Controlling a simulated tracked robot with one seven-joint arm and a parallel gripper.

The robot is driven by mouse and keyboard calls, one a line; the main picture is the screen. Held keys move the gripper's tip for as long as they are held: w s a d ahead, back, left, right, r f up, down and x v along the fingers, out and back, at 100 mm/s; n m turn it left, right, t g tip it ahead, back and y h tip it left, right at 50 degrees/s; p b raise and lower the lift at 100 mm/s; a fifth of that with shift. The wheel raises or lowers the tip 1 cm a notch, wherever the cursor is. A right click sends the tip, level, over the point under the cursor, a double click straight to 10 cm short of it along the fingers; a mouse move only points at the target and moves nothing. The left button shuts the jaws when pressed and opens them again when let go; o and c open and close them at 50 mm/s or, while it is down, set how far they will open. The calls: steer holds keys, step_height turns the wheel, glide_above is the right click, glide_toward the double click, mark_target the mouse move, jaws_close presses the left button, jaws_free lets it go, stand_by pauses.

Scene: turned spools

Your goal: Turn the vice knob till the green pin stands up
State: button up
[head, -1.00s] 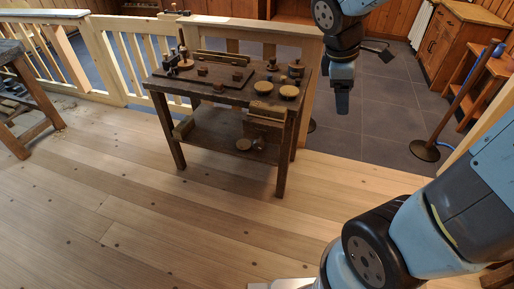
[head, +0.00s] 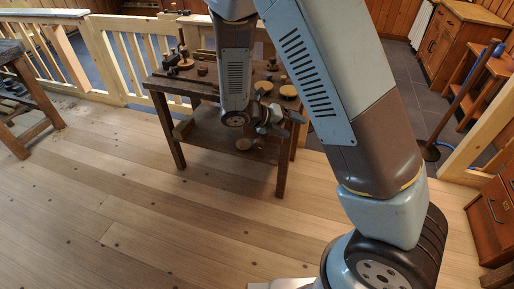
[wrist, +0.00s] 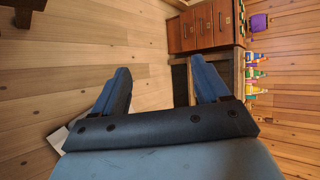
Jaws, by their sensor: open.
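A dark wooden workbench (head: 155,84) carries several small turned wooden pieces. In the head view my arm crosses in front of its middle and right part. A small dark post (head: 183,52) stands at its back left. I cannot make out which piece is the vice knob, and no green pin can be told at this size. My gripper (head: 290,117) is in front of the bench's right end and points to the right. In the wrist view my gripper (wrist: 160,77) has its two blue fingers wide apart, with nothing between them. The wrist view shows none of the bench.
Round wooden discs (head: 288,91) sit on the bench's right end. A pale wooden railing (head: 125,50) runs behind it. A drawer cabinet (wrist: 204,27) shows in the wrist view, with small bottles (wrist: 252,75) to its right. The floor in front of the bench is clear.

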steer(key=w+a+f+n+t+h, duration=0.1)
steer(key=w+a+f+n+t, duration=0.1)
steer(key=a+f+n+t, duration=0.75)
steer(key=n+t+y, duration=0.4)
steer(key=n+y, duration=0.2)
steer(key=n, duration=1.7)
glide_toward(257, 148)
steer(key=shift+m, duration=0.35)
steer(key=x, duration=1)
steer(key=shift+w+d+r, duration=0.1)
steer(key=shift+w+d, duration=0.1)
steer(key=shift+w, duration=0.05)
steer(key=shift+a, duration=0.1)
steer(key=c, duration=0.9)
steer(key=shift+c, duration=0.2)
